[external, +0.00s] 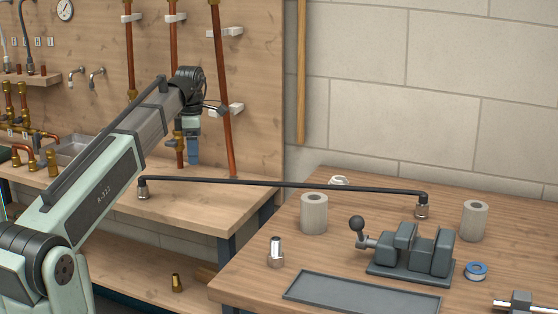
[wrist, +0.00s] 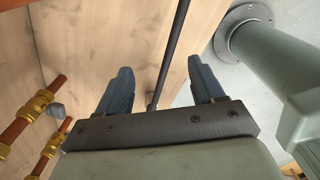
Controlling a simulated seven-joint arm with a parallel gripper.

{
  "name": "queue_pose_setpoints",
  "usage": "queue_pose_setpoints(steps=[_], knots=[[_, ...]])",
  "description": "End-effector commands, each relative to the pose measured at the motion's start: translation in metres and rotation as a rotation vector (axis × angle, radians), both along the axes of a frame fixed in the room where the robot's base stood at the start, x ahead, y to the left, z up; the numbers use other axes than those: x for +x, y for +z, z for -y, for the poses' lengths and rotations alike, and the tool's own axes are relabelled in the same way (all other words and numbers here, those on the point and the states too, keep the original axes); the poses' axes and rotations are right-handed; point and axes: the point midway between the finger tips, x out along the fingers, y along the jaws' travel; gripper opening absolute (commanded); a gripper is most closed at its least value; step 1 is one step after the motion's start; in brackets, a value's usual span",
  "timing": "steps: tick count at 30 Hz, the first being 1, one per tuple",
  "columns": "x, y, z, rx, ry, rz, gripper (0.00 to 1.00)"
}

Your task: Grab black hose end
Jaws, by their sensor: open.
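The black hose (external: 285,184) spans the gap between the two benches, with a metal fitting at each bent-down end. Its left end (external: 143,189) is at the left bench and its right end (external: 422,207) is over the right bench, behind the vise. My gripper (external: 193,160) points down above the left part of the hose, to the right of the left end. It is open and empty. In the wrist view the hose (wrist: 169,60) runs between the two blue fingers of my gripper (wrist: 160,66), apparently beyond them. The hose's lower part is hidden by the gripper body.
Copper pipes (external: 224,90) stand on the wooden back panel close behind my gripper. Brass fittings (wrist: 40,103) show at left in the wrist view. The right bench holds a grey vise (external: 408,252), two grey cylinders (external: 313,214), a tray (external: 360,294) and blue tape (external: 476,270).

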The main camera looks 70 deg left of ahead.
Motion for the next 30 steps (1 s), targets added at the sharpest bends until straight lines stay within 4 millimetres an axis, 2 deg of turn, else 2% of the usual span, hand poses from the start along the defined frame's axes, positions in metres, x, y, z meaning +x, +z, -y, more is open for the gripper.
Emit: queue_pose_setpoints(steps=[1,14,21,30], knots=[[0.019,0.001,0.014,0.0,-0.035,0.0,0.68],[0.162,0.012,0.13,0.003,-0.298,0.003,0.68],[0.241,0.022,0.207,0.003,-0.444,0.004,0.68],[0.322,0.036,0.301,0.004,-0.625,0.006,0.68]])
